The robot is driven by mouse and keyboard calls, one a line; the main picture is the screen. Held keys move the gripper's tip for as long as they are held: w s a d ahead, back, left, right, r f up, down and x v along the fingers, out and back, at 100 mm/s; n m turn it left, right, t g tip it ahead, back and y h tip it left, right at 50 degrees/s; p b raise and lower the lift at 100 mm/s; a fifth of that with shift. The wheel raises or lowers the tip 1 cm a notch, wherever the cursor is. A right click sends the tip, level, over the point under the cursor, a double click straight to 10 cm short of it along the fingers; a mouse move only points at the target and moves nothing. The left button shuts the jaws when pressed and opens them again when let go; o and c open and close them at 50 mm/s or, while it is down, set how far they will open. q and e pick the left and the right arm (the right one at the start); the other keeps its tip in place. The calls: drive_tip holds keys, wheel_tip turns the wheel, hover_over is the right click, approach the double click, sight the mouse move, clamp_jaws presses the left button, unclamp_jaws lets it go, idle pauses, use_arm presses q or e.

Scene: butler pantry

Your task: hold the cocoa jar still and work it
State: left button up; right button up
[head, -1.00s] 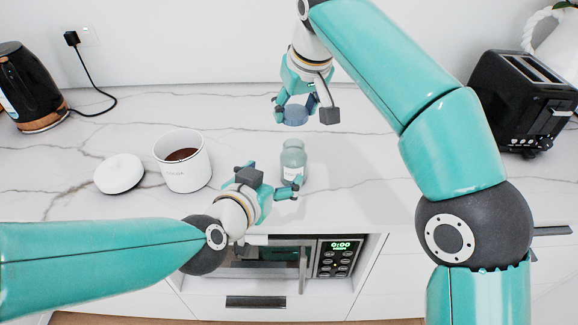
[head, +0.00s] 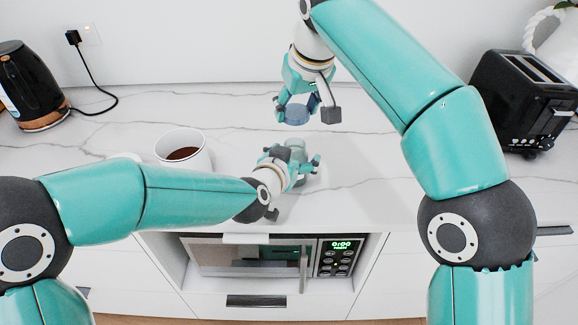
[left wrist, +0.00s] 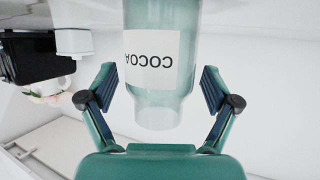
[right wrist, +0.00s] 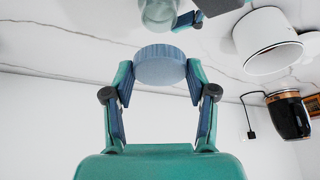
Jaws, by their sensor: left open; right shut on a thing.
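The cocoa jar (head: 297,146) is a clear, greenish glass jar standing open on the counter. Its white COCOA label (left wrist: 151,62) shows upside down in the left wrist view. My left gripper (head: 298,162) is open around the jar, one finger on each side, with a gap between each finger and the glass. The jar's top also shows in the right wrist view (right wrist: 160,12). My right gripper (head: 295,103) is shut on a blue round lid (right wrist: 160,66) and holds it in the air above and behind the jar.
A white canister (head: 199,157) with brown powder stands left of the jar. Its white lid is mostly hidden behind my left arm. A black kettle (head: 28,85) is at far left, a black toaster (head: 520,100) at right. A microwave (head: 250,257) sits below the counter.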

use_arm(q)
clamp_jaws()
use_arm(e)
hover_over(296, 139)
drive_tip(key=s, duration=0.3)
drive_tip(key=shift+w+f, duration=0.15)
drive_tip(key=shift+f, duration=2.25)
drive_tip(key=shift+f, duration=0.1)
drive_tip(key=shift+f, duration=0.8)
drive_tip(key=shift+f, duration=0.6)
